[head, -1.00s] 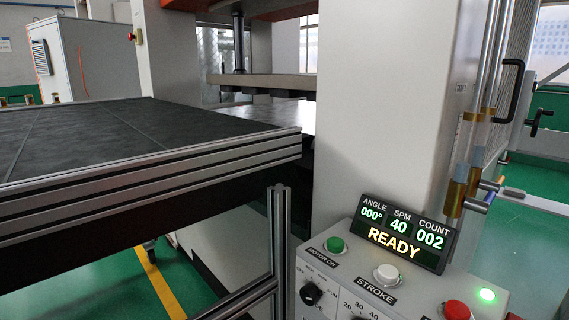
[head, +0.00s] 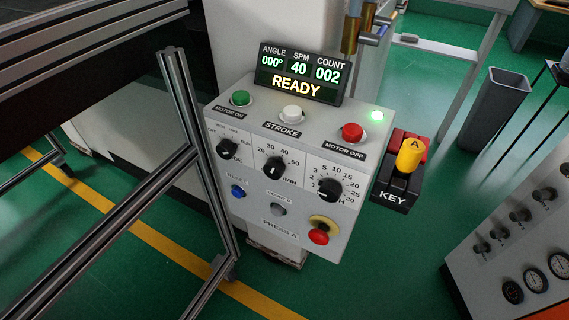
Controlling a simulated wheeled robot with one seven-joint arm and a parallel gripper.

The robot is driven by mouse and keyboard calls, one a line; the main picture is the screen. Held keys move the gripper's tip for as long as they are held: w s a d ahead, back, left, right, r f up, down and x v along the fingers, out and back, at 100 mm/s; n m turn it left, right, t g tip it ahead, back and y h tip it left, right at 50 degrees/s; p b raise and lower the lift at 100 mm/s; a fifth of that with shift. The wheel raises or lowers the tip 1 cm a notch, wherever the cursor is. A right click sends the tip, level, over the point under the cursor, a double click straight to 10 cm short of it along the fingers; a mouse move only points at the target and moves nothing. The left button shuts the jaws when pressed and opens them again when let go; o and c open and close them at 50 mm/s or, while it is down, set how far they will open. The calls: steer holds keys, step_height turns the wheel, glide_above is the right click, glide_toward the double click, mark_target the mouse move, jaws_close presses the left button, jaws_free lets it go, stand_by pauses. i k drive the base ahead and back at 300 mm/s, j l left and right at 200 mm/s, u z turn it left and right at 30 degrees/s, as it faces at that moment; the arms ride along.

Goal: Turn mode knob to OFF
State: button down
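The mode knob (head: 227,149) is a black rotary knob at the left end of the knob row on the grey press control box (head: 247,119). Printed labels ring it, but they are too small to read surely, so its setting is unclear. The display (head: 297,74) above reads READY, angle 000°, SPM 40, count 002. My gripper is not in the head view.
Two more black knobs (head: 274,168) (head: 330,189), green, white and red buttons and a red emergency stop (head: 318,237) share the box. A key holder (head: 389,198) is on its right. An aluminium frame post (head: 193,135) stands close to its left.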

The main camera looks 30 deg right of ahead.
mark_target(226, 149)
steer(key=i+j+u, duration=0.1)
steer(key=u, duration=0.25)
steer(key=i+j+u, duration=0.2)
steer(key=u, duration=0.15)
steer(key=i+j+u, duration=0.15)
steer(key=u, duration=0.2)
steer(key=j, duration=0.1)
